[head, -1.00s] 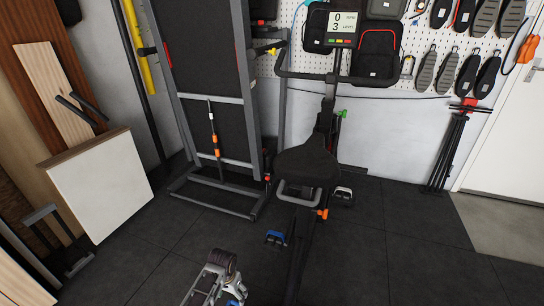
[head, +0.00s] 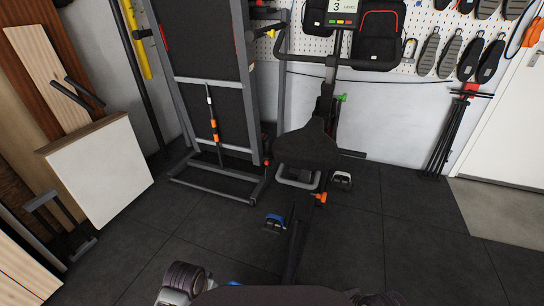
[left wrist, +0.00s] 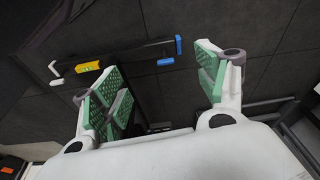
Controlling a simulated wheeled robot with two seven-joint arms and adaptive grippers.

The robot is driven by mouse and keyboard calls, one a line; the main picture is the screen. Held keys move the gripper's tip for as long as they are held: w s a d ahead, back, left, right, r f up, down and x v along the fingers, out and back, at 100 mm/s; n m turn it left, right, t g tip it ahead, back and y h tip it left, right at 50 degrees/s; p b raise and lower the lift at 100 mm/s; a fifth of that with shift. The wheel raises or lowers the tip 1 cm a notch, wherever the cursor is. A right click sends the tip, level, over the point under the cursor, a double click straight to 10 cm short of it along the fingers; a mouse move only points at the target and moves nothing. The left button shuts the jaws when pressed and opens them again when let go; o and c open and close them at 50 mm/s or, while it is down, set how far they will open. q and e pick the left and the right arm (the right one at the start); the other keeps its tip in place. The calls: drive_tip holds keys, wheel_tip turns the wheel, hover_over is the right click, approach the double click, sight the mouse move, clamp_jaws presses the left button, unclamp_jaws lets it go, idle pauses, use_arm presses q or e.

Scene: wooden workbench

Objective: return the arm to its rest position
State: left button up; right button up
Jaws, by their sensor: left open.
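My left gripper (left wrist: 160,88) fills the middle of the left wrist view. Its two white fingers with green pads stand wide apart, with nothing between them. In the head view only part of my arm (head: 185,278) shows at the bottom edge, and I cannot make out the fingertips there. My right gripper is in neither view.
An exercise bike (head: 306,148) stands ahead, with a folded treadmill (head: 205,70) to its left. A white-faced board (head: 100,167) leans at the left. Dark floor (head: 400,230) is clear at the right.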

use_arm(q)
drive_tip(key=s+a+r+t, duration=0.1)
drive_tip(key=s+a+r, duration=0.2)
drive_tip(key=s+r, duration=0.3)
wheel_tip(320, 180, up, 2)
drive_tip(key=shift+r+n+p, duration=0.1)
drive_tip(key=shift+n+p, duration=0.2)
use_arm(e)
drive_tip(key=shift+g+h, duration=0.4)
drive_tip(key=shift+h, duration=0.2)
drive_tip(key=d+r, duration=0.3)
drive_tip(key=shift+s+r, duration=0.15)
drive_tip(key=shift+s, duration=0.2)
use_arm(q)
drive_tip(key=shift+w+d+f+p, duration=0.1)
drive_tip(key=shift+w+f+p, duration=0.2)
drive_tip(key=shift+p, duration=0.4)
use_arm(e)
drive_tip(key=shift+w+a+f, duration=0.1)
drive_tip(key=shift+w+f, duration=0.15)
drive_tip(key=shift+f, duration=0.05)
